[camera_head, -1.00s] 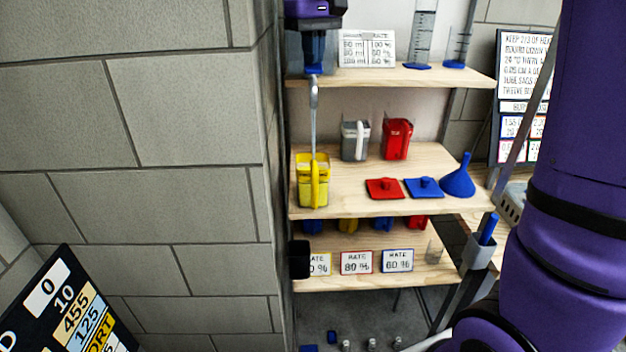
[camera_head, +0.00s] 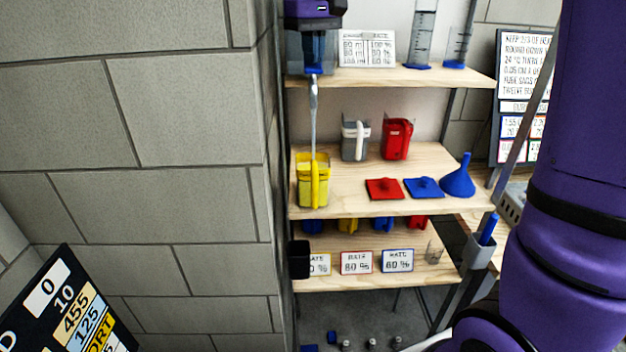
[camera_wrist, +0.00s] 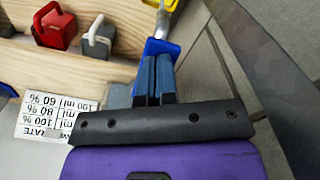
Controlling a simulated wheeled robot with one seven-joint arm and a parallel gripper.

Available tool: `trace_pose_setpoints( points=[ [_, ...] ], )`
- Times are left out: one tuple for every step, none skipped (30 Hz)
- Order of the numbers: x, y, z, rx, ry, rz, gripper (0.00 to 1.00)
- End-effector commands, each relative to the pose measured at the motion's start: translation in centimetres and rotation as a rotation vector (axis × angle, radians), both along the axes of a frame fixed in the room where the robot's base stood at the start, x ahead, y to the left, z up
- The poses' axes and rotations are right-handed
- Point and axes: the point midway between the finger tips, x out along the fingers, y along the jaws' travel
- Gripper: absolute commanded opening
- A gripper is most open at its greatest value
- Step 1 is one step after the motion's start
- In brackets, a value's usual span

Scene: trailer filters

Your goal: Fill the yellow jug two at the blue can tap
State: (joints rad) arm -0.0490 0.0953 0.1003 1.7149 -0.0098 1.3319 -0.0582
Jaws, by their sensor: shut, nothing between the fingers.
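A yellow jug (camera_head: 305,185) stands upright at the left end of the middle shelf; its fill level is hard to read. A pale stream (camera_head: 313,105) runs straight down into it from the blue tap (camera_head: 313,71) above. My gripper (camera_head: 313,64) is at the tap at the upper left, fingers pointing down. In the wrist view my gripper (camera_wrist: 156,60) has its fingers together and empty, with the tips at the blue tap (camera_wrist: 160,46). The yellow jug (camera_wrist: 169,4) is cut off at that view's top. The can behind my gripper is mostly hidden.
A grey jug (camera_head: 354,140) and a red jug (camera_head: 396,139) stand behind on the middle shelf (camera_head: 350,204). A red lid (camera_head: 384,189), a blue lid (camera_head: 424,188) and a blue funnel (camera_head: 458,178) are to the right. A block wall (camera_head: 180,110) stands close on the left.

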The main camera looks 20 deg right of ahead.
Motion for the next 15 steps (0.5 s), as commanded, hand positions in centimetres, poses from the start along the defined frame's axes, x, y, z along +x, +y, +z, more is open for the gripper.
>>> trace_pose_setpoints(
  points=[
    [0.0, 0.0, 0.0, 0.000, 0.001, 0.000, 0.00],
    [0.0, 0.0, 0.0, 0.000, 0.001, 0.000, 0.00],
    [0.0, 0.0, 0.2, 0.000, 0.000, 0.000, 0.00],
    [0.0, 0.0, 0.4, 0.000, -0.001, 0.000, 0.00],
    [0.1, 0.0, 0.8, 0.000, -0.002, 0.000, 0.00],
    [0.1, 0.0, 1.3, 0.000, -0.002, 0.000, 0.00],
    [0.0, 0.0, 1.7, 0.000, -0.002, 0.000, 0.00],
    [0.1, 0.0, 2.2, 0.001, -0.003, 0.000, 0.00],
    [0.1, 0.0, 2.8, 0.001, -0.003, 0.000, 0.00],
    [0.0, 0.0, 3.1, 0.000, -0.002, 0.000, 0.00],
    [0.1, 0.0, 3.4, 0.000, -0.002, 0.000, 0.00],
    [0.0, 0.0, 3.6, 0.000, -0.002, 0.000, 0.00],
    [0.0, 0.0, 3.7, 0.000, -0.001, 0.000, 0.00],
    [0.0, 0.0, 3.9, 0.000, 0.000, 0.000, 0.00],
    [0.0, 0.0, 4.1, 0.000, 0.000, 0.000, 0.00]
  ],
)
